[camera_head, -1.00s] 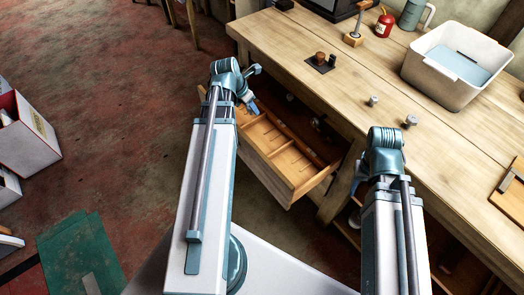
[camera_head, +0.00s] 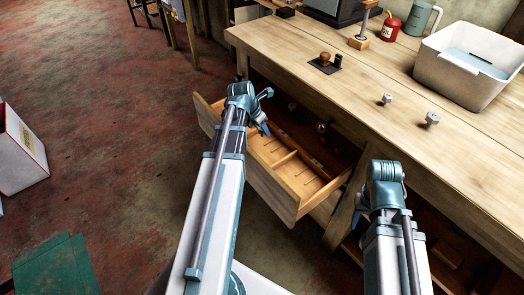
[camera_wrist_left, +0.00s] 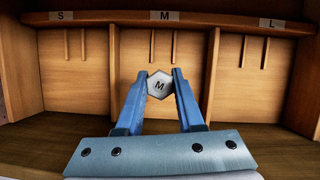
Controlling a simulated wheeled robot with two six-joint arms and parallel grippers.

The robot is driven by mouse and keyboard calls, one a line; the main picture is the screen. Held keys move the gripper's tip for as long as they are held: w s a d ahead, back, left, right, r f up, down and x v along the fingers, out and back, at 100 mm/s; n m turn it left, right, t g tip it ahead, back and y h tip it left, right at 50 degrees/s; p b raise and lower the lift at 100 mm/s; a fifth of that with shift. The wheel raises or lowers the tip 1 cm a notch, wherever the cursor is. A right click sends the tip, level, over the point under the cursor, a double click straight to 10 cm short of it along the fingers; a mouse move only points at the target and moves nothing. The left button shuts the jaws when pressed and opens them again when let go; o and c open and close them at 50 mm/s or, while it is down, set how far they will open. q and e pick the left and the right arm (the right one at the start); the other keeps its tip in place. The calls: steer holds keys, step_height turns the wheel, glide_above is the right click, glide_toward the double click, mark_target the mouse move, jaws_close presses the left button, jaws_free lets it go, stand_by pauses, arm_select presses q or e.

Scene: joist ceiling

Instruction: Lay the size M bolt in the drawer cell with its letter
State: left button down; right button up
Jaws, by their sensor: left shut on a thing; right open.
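The size M bolt (camera_wrist_left: 159,84) shows its hexagonal head marked M, held between the two blue fingertips of my left gripper (camera_wrist_left: 160,82). In the head view my left gripper (camera_head: 264,128) is over the open drawer (camera_head: 283,196). The wrist view shows cells labelled S (camera_wrist_left: 60,16), M (camera_wrist_left: 165,16) and L (camera_wrist_left: 270,23), parted by wooden dividers. The bolt appears in front of the M cell (camera_wrist_left: 136,52); its shank is hidden, and I cannot tell whether it touches the wood. My right gripper (camera_head: 357,217) is open beside the bench front, mostly hidden by its wrist.
Two other bolts stand on the bench (camera_head: 300,55), one smaller (camera_head: 386,99) and one larger (camera_head: 432,119).

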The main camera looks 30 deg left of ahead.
arm_select(q)
step_height(320, 180, down, 6)
steer(key=b, duration=0.4)
steer(key=shift+r+b, duration=0.25)
steer(key=shift+b, duration=0.1)
step_height(320, 180, down, 4)
steer(key=b, duration=0.3)
steer(key=shift+r+b, duration=0.15)
steer(key=shift+b, duration=0.2)
steer(key=c, duration=0.5)
jaws_free()
steer(key=p+v, duration=1.1)
steer(key=v, duration=0.1)
steer(key=shift+s, duration=0.1)
